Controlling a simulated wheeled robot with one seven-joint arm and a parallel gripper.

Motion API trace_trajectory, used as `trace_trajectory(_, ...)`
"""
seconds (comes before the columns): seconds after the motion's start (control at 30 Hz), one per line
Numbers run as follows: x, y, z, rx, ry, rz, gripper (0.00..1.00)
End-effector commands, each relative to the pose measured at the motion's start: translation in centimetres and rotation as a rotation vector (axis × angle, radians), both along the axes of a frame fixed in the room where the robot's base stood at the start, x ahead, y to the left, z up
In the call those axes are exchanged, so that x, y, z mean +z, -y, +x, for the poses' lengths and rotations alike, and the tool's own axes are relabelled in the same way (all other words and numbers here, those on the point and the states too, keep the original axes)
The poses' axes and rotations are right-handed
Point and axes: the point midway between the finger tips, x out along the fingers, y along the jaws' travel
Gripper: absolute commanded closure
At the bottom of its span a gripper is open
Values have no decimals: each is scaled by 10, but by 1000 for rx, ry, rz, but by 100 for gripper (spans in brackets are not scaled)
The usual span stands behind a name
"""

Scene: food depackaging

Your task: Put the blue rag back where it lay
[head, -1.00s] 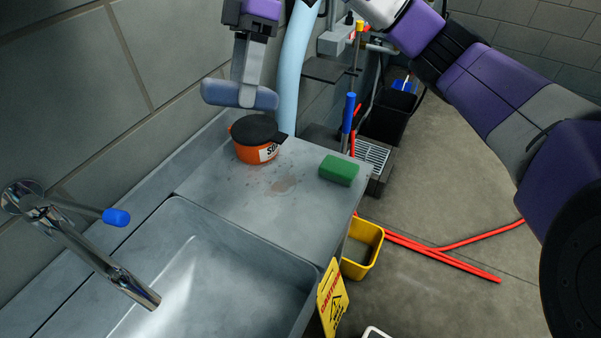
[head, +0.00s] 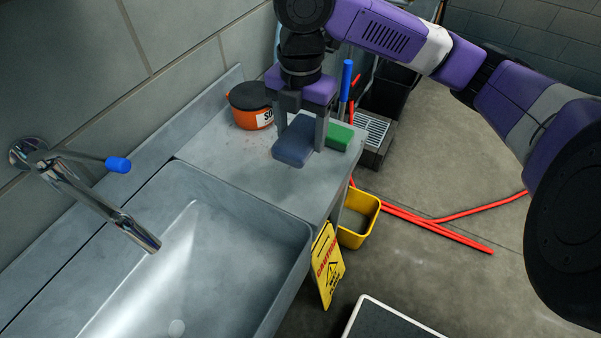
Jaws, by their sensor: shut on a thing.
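The blue rag (head: 295,143) is a folded blue-grey pad held between the fingers of my gripper (head: 301,128). My gripper points down and is shut on it. The rag is over the grey counter (head: 225,160) beside the sink, near the counter's right part. I cannot tell whether it touches the counter top or is just above it. A green sponge (head: 341,136) lies on the counter just right of my gripper, partly hidden behind a finger.
An orange tub with a dark lid (head: 250,108) stands at the counter's back left. The sink (head: 190,270) and tap (head: 95,205) are at left.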

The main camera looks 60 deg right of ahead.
Motion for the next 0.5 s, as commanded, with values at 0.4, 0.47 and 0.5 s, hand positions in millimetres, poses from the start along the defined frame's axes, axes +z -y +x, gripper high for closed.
trace_trajectory(0.4,-82,1,0,-4,-2,1,70)
trace_trajectory(0.47,-86,1,0,-3,-1,0,70)
trace_trajectory(0.5,-88,1,0,-3,0,0,70)
